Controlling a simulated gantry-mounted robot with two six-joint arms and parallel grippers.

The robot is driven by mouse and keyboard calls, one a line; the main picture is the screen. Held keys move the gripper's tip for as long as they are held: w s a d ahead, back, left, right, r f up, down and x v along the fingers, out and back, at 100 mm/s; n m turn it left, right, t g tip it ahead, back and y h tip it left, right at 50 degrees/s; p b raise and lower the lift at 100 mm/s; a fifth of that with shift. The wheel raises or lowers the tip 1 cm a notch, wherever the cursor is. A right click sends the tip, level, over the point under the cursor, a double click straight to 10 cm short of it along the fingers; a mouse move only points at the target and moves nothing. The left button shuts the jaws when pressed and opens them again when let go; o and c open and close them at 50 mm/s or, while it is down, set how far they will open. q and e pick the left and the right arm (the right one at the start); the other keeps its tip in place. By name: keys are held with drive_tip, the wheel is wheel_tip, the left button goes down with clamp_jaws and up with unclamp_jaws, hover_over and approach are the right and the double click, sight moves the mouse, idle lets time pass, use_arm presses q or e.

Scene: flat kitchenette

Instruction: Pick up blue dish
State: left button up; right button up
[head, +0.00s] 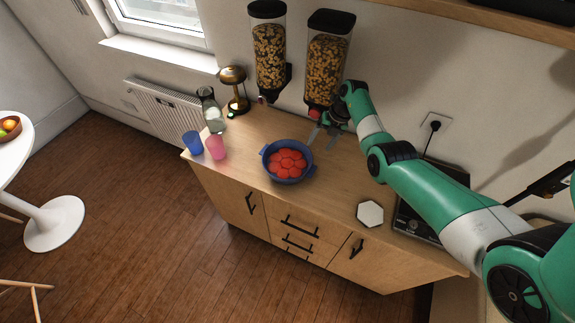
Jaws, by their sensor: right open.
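The blue dish (306,172) is a round pot-like bowl with small side handles. It stands on the wooden counter, left of my right arm, and is filled with several round red items (287,162). My right gripper (319,134) is open, behind and to the right of the dish, apart from it. It is near the base of the cereal dispensers. My left gripper is not in view.
A blue cup (193,143) and a pink cup (216,147) stand at the counter's left end. Behind them are a glass carafe (211,110) and a brass lamp (233,85). Two cereal dispensers (327,60) hang at the wall. A white hexagonal coaster (370,213) lies to the right.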

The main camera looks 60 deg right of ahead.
sight(310, 160)
drive_tip(key=b+x, duration=0.3)
drive_tip(key=x, duration=0.2)
drive_tip(key=shift+a+f, duration=0.1)
drive_tip(key=shift+f, duration=0.15)
drive_tip(key=shift+w+a+f, duration=0.1)
drive_tip(key=shift+w+f, duration=0.1)
drive_tip(key=shift+f, duration=0.2)
drive_tip(key=b+x, duration=0.4)
drive_tip(key=x, duration=0.1)
drive_tip(key=shift+a, duration=0.25)
drive_tip(key=shift+c, duration=0.9)
drive_tip(key=shift+s, duration=0.1)
drive_tip(key=c, duration=1)
clamp_jaws()
drive_tip(key=shift+s+f, duration=0.1)
drive_tip(key=shift+f, duration=0.05)
